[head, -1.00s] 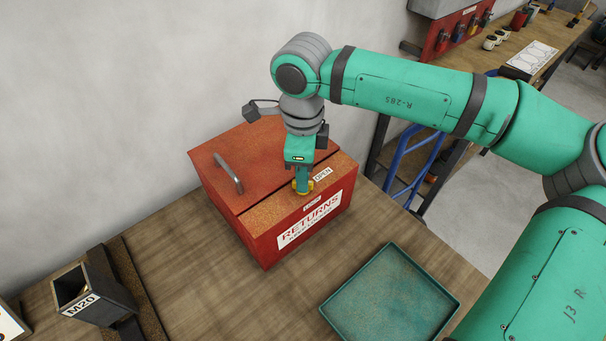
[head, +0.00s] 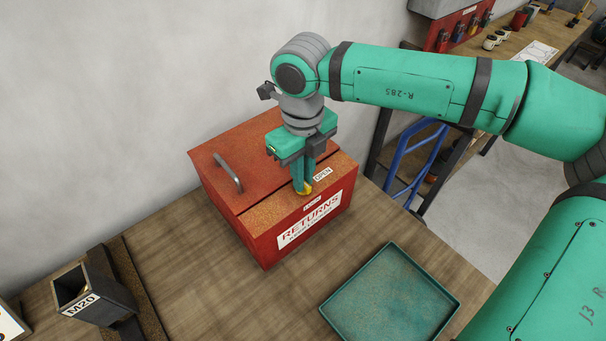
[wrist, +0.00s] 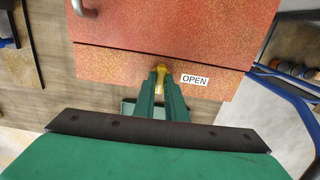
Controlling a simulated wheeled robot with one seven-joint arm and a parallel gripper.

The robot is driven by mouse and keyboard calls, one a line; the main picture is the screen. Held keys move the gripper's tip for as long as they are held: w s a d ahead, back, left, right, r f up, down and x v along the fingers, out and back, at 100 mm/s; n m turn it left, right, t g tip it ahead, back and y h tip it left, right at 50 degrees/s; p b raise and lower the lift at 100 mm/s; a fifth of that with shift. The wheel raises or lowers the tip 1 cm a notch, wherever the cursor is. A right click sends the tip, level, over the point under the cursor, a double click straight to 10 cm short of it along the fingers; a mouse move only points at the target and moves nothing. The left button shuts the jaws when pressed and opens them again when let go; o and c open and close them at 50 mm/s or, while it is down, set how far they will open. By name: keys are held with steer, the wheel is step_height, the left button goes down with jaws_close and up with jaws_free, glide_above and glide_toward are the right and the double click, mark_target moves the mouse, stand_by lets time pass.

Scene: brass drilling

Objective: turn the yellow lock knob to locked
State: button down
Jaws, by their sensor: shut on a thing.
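The red returns box (head: 234,160) stands on the bench with its lid down and a grey handle on the lid. The yellow lock knob (head: 307,190) is on the box's front top ledge, mostly covered by my fingers in the head view. My gripper (head: 303,189) points down and is shut on the knob. In the wrist view the yellow knob (wrist: 160,83) shows between my two green fingertips (wrist: 161,82). An OPEN label (wrist: 194,80) is just right of the knob. A second small label (head: 312,203) sits at the ledge's front edge, too small to read.
A teal tray (head: 447,304) lies on the bench right of the box. A dark M20 holder (head: 98,296) stands at the lower left. A blue frame (head: 409,166) is beyond the bench's right edge. Bare wood lies in front of the box.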

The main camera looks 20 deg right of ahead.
stand_by(0.4)
steer(key=c, duration=1.8)
jaws_free()
steer(key=shift+r, duration=0.1)
step_height(320, 180, up, 11)
